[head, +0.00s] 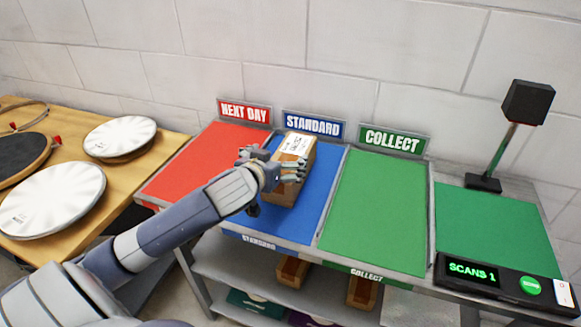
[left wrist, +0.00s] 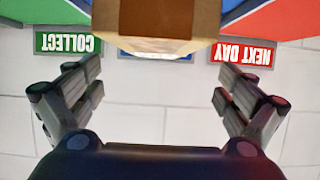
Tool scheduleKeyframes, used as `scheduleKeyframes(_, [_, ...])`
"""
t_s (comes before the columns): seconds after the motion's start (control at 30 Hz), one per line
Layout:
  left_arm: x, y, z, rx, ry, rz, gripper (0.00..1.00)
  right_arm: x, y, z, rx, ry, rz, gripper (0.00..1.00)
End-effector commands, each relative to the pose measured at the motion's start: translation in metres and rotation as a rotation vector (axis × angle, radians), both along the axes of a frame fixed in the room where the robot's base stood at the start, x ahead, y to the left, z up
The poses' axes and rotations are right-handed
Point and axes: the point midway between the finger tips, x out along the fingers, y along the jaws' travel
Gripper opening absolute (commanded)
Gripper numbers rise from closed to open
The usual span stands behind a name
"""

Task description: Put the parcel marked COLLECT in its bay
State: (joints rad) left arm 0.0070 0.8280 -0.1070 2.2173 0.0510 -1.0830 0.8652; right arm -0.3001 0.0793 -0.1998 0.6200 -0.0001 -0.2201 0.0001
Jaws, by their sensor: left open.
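A brown box parcel (head: 296,146) with a white label on top stands in the blue STANDARD bay (head: 310,205); I cannot read its label. My left gripper (head: 288,172) is at the parcel in the head view and hides part of it. In the left wrist view the parcel (left wrist: 168,18) is at the top middle, and the open fingers of my left gripper (left wrist: 158,85) stand apart, one to each side below it. The green COLLECT bay (head: 375,210), just right of the blue bay, is empty. My right gripper is not in view.
The red NEXT DAY bay (head: 205,165) is left of the blue one. At the right are a scanner post (head: 505,150), a green pad (head: 490,228) and a console (head: 505,284) reading SCANS 1. Drums lie on a wooden table (head: 150,160) at the left. Upright bay signs line the back.

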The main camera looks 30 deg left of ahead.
Motion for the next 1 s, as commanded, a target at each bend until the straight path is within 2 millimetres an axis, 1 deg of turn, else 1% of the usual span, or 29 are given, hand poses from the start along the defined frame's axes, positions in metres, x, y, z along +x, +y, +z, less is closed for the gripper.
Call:
scheduleKeyframes(0.03, [0.005,0.001,-0.001,0.0,0.0,0.001,0.97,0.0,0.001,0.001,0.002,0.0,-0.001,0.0])
scheduleKeyframes(0.27, [0.016,0.002,-0.008,0.001,0.0,0.0,0.97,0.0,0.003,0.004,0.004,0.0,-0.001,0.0])
scheduleKeyframes(0.47, [0.039,0.002,-0.023,0.0,0.0,0.0,0.97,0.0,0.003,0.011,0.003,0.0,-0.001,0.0])
scheduleKeyframes(0.6, [0.051,0.006,-0.029,0.001,-0.001,0.0,0.97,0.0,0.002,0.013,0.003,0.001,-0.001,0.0])
scheduleKeyframes(0.73, [0.056,0.006,-0.032,0.001,0.0,-0.002,0.97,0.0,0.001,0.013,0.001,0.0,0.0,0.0])
scheduleKeyframes(0.93, [0.056,0.006,-0.032,0.001,-0.001,-0.003,0.97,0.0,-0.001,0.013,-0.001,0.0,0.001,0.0])
scheduleKeyframes(0.97, [0.056,0.006,-0.032,0.001,0.0,-0.003,0.92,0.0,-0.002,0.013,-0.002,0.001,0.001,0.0])
scheduleKeyframes(1.0, [0.056,0.006,-0.032,0.001,0.0,-0.003,0.83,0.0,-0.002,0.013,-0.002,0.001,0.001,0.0])
